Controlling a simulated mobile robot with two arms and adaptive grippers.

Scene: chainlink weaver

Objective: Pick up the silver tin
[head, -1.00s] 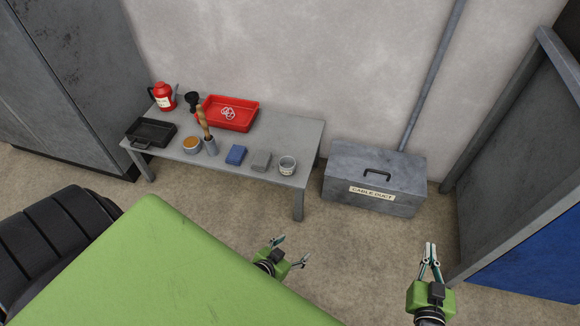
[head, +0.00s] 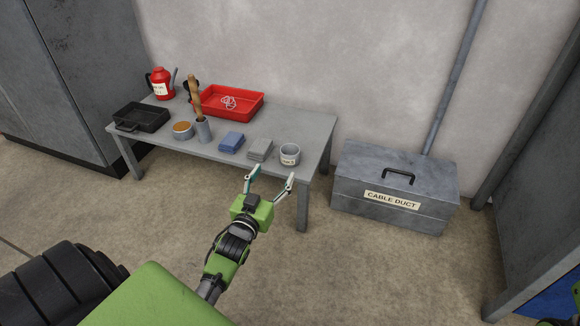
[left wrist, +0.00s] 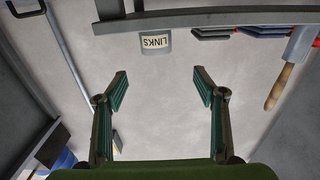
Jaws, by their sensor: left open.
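The silver tin (head: 289,154), a small grey round tin with a pale label, stands at the near right corner of the grey table. My left gripper (head: 272,180) is open and empty, in front of the table's near edge and short of the tin. In the left wrist view the tin lies beyond the gap between my fingers (left wrist: 160,86). Only a sliver of my right gripper shows at the right edge of the head view.
A cable duct box (head: 395,185) stands to the right.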

